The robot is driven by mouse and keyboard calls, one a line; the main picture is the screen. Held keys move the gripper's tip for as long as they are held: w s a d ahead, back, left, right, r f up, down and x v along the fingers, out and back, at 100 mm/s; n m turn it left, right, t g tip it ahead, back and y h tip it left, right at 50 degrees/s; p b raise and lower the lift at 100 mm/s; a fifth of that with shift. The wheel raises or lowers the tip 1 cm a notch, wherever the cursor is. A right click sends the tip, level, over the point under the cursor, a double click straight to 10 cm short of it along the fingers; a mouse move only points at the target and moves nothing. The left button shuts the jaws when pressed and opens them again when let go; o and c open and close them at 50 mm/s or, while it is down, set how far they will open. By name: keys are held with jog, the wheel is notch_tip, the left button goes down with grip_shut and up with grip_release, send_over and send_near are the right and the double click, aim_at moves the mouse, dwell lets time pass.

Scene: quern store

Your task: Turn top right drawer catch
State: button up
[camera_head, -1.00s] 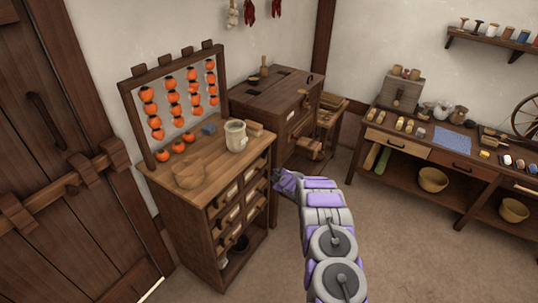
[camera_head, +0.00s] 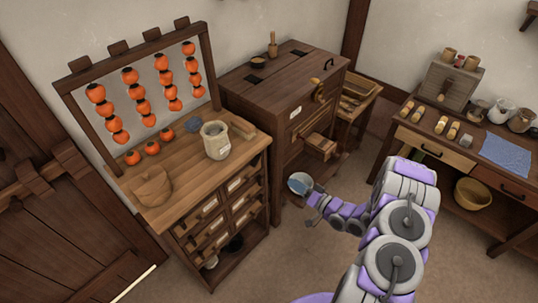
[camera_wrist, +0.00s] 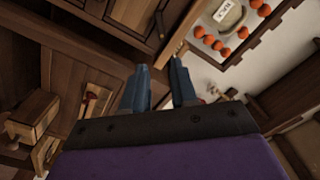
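The wooden cabinet on the left carries small labelled drawers in two columns. Its top right drawer (camera_head: 247,173) appears shut in the head view; I cannot make out a catch on it. The dark chest (camera_head: 283,80) behind it has a yellowish turn-piece (camera_head: 318,96) high on its front, beside a pale label. My gripper (camera_head: 312,199) is low in front of the chest, to the right of the cabinet's drawers and apart from them. In the wrist view its two blue fingers (camera_wrist: 161,82) stand apart with nothing between them.
A wooden block (camera_head: 321,144) juts from the chest's front. A jar (camera_head: 215,140) and a frame of orange fruit stand on the cabinet. A workbench (camera_head: 459,160) stands at right. Open floor lies in front.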

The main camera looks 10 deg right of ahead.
aim_at(258, 162)
jog(key=b+x, duration=0.1)
jog(key=x, duration=0.4)
jog(key=b+x, duration=0.1)
jog(key=x, duration=0.5)
jog(key=b+x, duration=0.1)
jog(key=x, duration=0.4)
jog(key=shift+a+f, duration=0.2)
jog(key=shift+a, duration=0.35)
jog(key=shift+w+d+r+b, duration=0.1)
jog(key=shift+w+d+b, duration=0.2)
jog(key=shift+w, duration=0.1)
jog(key=shift+a, duration=0.1)
jog(key=shift+c, duration=0.2)
jog(key=shift+a, duration=0.25)
jog(key=c, duration=0.3)
grip_shut()
